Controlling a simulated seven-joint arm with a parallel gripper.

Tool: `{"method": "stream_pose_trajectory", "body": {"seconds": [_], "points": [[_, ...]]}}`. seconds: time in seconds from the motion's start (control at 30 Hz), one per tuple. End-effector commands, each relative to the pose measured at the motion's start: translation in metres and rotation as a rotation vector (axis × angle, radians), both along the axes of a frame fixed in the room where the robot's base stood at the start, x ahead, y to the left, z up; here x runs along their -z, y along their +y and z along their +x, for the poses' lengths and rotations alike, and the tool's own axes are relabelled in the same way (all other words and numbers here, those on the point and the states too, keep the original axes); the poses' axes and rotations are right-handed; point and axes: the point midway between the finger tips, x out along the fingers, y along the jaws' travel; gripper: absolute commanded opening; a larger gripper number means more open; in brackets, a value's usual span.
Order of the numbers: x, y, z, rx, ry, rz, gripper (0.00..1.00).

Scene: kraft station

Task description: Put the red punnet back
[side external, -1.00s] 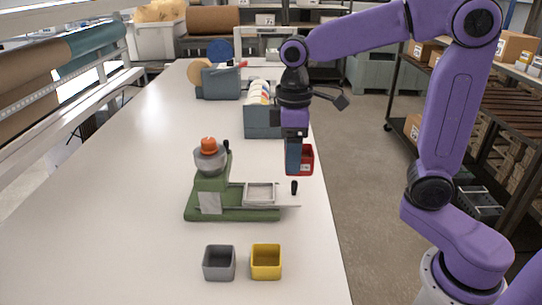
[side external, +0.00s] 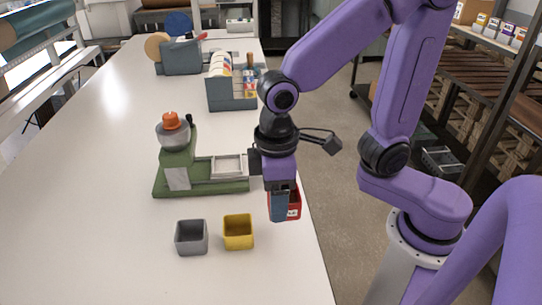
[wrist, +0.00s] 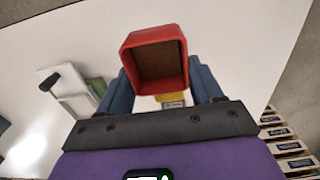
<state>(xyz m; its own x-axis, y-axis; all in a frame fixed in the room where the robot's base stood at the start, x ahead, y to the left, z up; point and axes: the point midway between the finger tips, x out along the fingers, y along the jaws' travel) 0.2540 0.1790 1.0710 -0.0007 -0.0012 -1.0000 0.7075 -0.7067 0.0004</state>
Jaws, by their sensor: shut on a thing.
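The red punnet (side external: 293,204) is a small, open-topped square box. In the wrist view the red punnet (wrist: 156,60) sits between the two blue fingers, and its inside looks dark brown and empty. My gripper (side external: 279,207) is shut on it near the right edge of the table; in the side view a blue finger hides much of the punnet. I cannot tell how far it is above the tabletop. My gripper also shows in the wrist view (wrist: 160,92). A yellow punnet (side external: 238,232) and a grey punnet (side external: 191,237) stand side by side on the table.
A green machine (side external: 205,185) with a sliding tray and an orange-topped bowl stands left of my gripper. A blue-grey rack (side external: 231,97) and a tape dispenser (side external: 180,58) stand farther back. White table (side external: 110,245) is clear at the left and front.

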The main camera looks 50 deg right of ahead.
Motion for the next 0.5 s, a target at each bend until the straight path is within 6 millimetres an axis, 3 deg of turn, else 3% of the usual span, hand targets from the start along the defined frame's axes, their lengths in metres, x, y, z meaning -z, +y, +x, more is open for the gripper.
{"method": "stream_pose_trajectory", "body": {"seconds": [0.5], "points": [[0.034, 0.004, -0.007, 0.001, 0.001, -0.003, 0.32]]}}
